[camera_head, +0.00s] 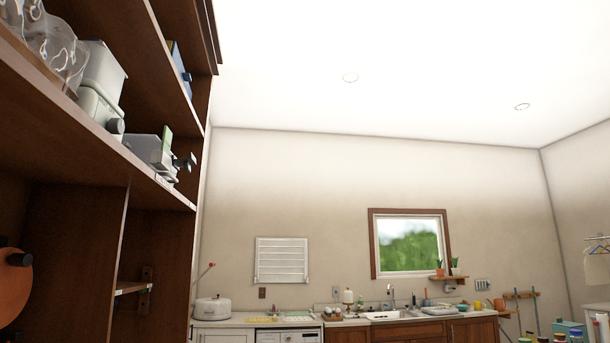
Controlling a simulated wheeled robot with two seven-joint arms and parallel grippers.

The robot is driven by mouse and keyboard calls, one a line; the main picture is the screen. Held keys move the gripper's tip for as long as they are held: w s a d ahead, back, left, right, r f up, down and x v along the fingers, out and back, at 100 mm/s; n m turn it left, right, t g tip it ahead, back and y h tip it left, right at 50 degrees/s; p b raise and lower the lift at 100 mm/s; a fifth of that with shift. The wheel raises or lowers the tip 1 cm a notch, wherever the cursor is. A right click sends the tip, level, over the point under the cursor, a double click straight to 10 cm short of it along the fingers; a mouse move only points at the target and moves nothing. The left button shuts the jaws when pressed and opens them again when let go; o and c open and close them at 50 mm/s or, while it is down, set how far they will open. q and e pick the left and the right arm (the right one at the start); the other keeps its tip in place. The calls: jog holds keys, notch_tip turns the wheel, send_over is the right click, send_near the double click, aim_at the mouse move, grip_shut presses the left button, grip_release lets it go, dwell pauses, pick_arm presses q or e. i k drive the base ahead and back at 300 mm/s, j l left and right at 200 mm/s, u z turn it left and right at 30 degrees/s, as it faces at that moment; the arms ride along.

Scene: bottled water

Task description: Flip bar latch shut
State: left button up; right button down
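No bar latch can be made out in the head view. Neither of my grippers shows in this view. The nearest thing is a tall dark wooden shelf unit (75,225) on the left. On its shelf stand a white and grey appliance (100,85) and a grey boxy device (150,150) with dark knobs. Whether either bears a latch is too small to tell.
Across the room is a counter with a white cooker (212,308), a sink (395,313) and a window (408,246). An orange round object (14,285) is at the lower left. Several coloured items stand at the lower right. The floor is out of view.

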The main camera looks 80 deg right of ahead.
aim_at(187, 163)
jog(key=z, duration=1.7)
